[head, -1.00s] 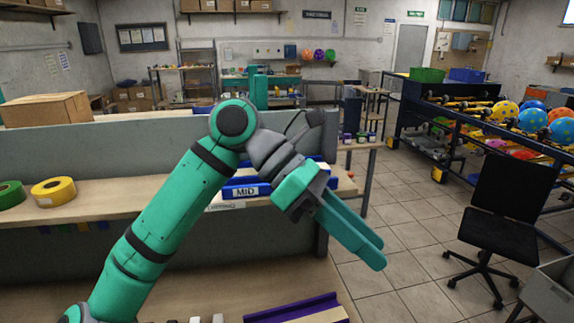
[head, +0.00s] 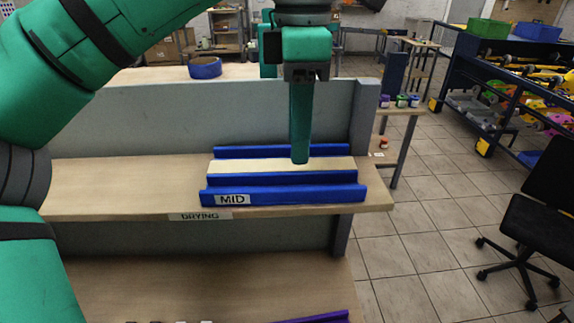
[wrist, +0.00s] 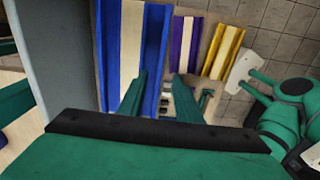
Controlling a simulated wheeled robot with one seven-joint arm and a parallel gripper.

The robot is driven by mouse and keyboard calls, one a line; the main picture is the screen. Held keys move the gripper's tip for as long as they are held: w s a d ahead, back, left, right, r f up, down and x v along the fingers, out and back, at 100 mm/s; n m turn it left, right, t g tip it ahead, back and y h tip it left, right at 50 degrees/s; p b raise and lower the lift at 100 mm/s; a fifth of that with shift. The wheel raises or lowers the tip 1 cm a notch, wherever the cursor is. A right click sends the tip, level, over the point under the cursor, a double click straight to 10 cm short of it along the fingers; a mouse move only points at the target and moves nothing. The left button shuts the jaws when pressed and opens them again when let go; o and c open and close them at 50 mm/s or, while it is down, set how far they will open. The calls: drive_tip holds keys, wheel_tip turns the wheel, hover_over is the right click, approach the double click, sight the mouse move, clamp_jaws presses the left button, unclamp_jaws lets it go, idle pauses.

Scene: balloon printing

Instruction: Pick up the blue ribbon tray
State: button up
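The blue ribbon tray (head: 325,179) lies on the wooden drying shelf, with blue rails, a pale middle strip and a "MID" label on its front. My gripper (head: 299,161) points straight down over it, seen edge-on, with its tip near the pale strip. In the wrist view the tray (wrist: 130,50) runs up the picture. My gripper (wrist: 160,76) is open and empty there, its two fingers apart on either side of the tray's front rail. I cannot tell whether they touch it.
The shelf (head: 110,185) has a grey back panel (head: 150,120) and an end post (head: 362,115). A purple tray (wrist: 186,48) and a yellow tray (wrist: 222,52) lie lower, in front. A black chair (head: 545,200) stands on the open floor at right.

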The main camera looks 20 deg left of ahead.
sight(298, 189)
drive_tip(key=f, duration=0.3)
drive_tip(key=shift+s+f, duration=0.2)
drive_tip(key=shift+s+a+f, duration=0.1)
drive_tip(key=shift+f, duration=0.25)
drive_tip(key=shift+w+f, duration=0.15)
drive_tip(key=shift+f, duration=1.15)
drive_tip(key=shift+w+f, duration=0.1)
drive_tip(key=shift+f, duration=1.15)
clamp_jaws()
